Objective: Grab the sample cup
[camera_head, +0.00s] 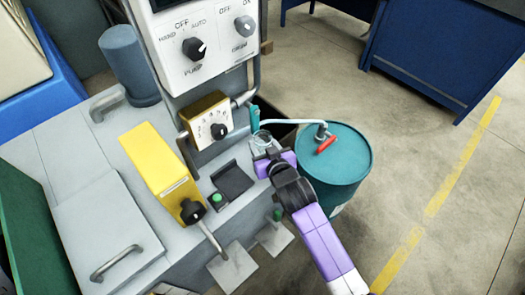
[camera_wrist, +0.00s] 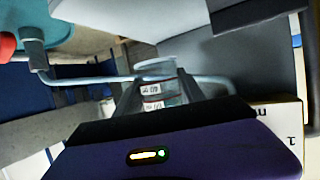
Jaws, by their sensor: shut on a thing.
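The sample cup (camera_head: 262,138) is a small clear cup near the machine's right edge in the head view. In the wrist view the cup (camera_wrist: 155,70) shows its clear rim and a white label with red marks. My gripper (camera_head: 264,149) is purple and black and reaches to the cup from the lower right. In the wrist view the fingers of my gripper (camera_wrist: 155,98) stand on both sides of the cup and are shut on it. The lower part of the cup is hidden behind my gripper's body. The cup's contents are unclear.
A teal drum (camera_head: 345,165) with a red-handled tap (camera_head: 326,144) stands right of my gripper. A thin pipe runs from the tap past the cup. The grey machine (camera_head: 100,200) carries a yellow box (camera_head: 160,172) and a dial box (camera_head: 208,120). Floor at right is clear.

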